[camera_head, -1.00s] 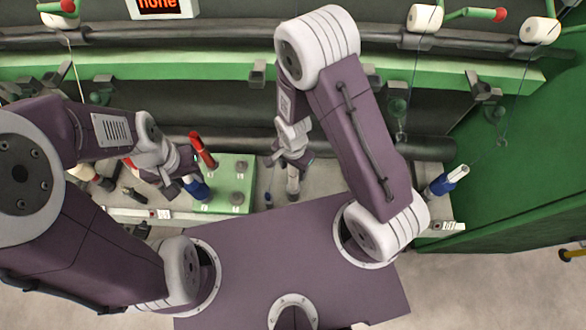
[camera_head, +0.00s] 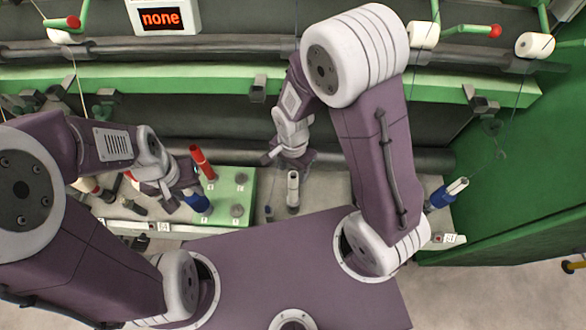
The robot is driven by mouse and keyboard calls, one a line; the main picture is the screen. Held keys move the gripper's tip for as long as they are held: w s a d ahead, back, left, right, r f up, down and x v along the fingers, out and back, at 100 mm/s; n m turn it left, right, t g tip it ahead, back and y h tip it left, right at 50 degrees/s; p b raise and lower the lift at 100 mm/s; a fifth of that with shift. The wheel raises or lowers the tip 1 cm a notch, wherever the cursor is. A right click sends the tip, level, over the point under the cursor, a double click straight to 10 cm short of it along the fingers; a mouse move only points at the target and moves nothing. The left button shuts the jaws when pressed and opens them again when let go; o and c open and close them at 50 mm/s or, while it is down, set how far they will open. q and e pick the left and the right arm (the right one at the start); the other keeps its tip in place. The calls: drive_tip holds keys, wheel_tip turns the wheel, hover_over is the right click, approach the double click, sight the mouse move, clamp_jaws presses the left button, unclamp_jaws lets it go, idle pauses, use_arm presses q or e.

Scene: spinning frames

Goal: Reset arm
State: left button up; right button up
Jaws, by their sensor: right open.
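My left gripper (camera_head: 180,200) hangs at the left, beside the blue bobbin on the green peg board; its fingers are partly hidden and I cannot tell whether they are open. My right gripper (camera_head: 288,160) is in the middle, open, above and slightly behind a light grey upright tube (camera_head: 293,190). It appears apart from the tube. The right arm is bent upward with its large white elbow joint high in the view.
The green peg board (camera_head: 232,190) carries a red bobbin (camera_head: 202,162) and a blue bobbin (camera_head: 197,201). The spinning frame's green rail (camera_head: 200,88) crosses behind. A display (camera_head: 161,18) reads "none". Green walls close off the right.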

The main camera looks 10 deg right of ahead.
idle(0.3)
drive_tip(key=shift+w+d+r, duration=0.1)
drive_tip(key=shift+w+d, duration=0.05)
drive_tip(key=shift+d, duration=0.05)
drive_tip(key=w+d+r+m+t, duration=0.2)
drive_tip(key=w+d+r, duration=0.1)
drive_tip(key=d+r, duration=0.15)
drive_tip(key=s+d+r+n, duration=0.3)
drive_tip(key=s+n, duration=0.3)
drive_tip(key=n, duration=0.5)
drive_tip(key=shift+s+d+n+g, duration=0.3)
drive_tip(key=shift+d+g, duration=0.05)
drive_tip(key=shift+g, duration=0.05)
drive_tip(key=shift+s+r, duration=0.1)
drive_tip(key=shift+s, duration=0.05)
